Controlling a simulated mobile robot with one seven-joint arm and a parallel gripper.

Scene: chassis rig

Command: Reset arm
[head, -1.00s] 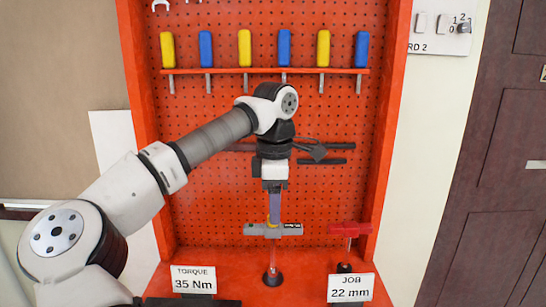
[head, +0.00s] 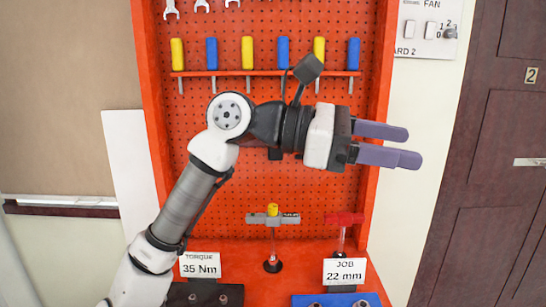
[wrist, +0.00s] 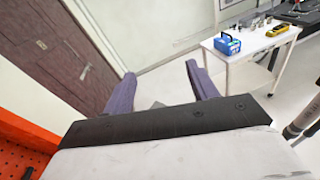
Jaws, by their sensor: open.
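My gripper (head: 388,144) is raised in front of the pegboard, with its purple fingers pointing right. The fingers are apart with nothing between them, which also shows in the wrist view (wrist: 161,88). A grey tool with a yellow knob (head: 272,216) stands upright on the bench below and left of my gripper, apart from it. A red-handled tool (head: 344,219) stands to its right.
The orange pegboard (head: 300,190) holds a rack of yellow and blue handled tools (head: 282,52). A dark door (head: 480,180) is at right. The wrist view shows a white table (wrist: 240,48) with a blue box (wrist: 227,43).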

